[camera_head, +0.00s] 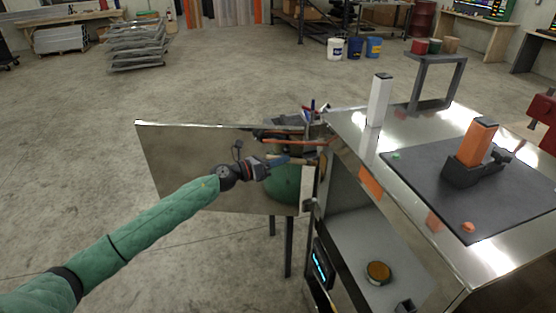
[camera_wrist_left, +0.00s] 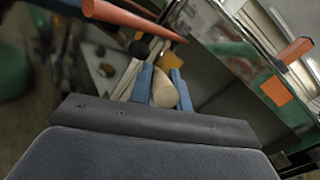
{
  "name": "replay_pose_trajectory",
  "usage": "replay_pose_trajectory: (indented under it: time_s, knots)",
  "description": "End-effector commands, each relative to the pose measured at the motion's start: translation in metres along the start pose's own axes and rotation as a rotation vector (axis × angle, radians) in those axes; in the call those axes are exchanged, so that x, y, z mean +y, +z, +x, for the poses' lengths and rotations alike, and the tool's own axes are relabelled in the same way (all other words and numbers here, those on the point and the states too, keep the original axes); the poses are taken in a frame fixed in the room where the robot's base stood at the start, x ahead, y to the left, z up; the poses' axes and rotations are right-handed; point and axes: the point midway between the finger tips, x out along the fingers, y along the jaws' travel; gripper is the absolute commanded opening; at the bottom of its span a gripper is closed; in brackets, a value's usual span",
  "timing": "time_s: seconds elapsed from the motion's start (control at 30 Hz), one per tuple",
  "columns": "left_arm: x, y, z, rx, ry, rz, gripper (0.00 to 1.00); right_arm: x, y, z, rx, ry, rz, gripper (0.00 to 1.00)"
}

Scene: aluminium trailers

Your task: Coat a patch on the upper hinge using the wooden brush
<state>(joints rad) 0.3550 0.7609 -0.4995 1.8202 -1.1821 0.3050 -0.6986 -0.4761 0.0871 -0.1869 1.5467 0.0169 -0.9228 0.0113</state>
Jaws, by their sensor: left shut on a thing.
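My left gripper (camera_head: 283,160) reaches in from the left, in front of the polished metal door panel (camera_head: 185,160). In the left wrist view its two blue fingers (camera_wrist_left: 163,90) are shut on a pale tan rounded piece, which looks like the wooden brush (camera_wrist_left: 162,93); its bristles are not clear. In the head view the brush is too small to make out surely. The upper hinge cannot be told apart surely in the clutter where the panel meets the trailer body. My right gripper is not in view.
The steel-topped trailer body (camera_head: 345,125) stands at the right, with a black mat (camera_head: 410,165) and an orange block (camera_head: 475,142) in a dark holder. A round tin (camera_head: 378,272) sits on the lower shelf. A reddish-brown bar (camera_wrist_left: 130,18) crosses above the fingers. Open floor lies left.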

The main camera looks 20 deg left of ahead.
Motion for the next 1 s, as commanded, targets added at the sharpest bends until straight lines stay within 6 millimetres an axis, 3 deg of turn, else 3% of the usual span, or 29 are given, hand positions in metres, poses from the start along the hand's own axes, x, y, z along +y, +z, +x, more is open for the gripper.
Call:
replay_pose_trajectory:
  time_s: [0.67, 1.0]
  knots:
    - [-0.002, -0.001, 0.009, 0.0, 0.0, -0.001, 0.0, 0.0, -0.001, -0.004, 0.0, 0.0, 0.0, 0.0]
    - [-0.019, -0.007, 0.005, 0.001, 0.0, -0.002, 0.0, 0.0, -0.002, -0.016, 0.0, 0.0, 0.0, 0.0]
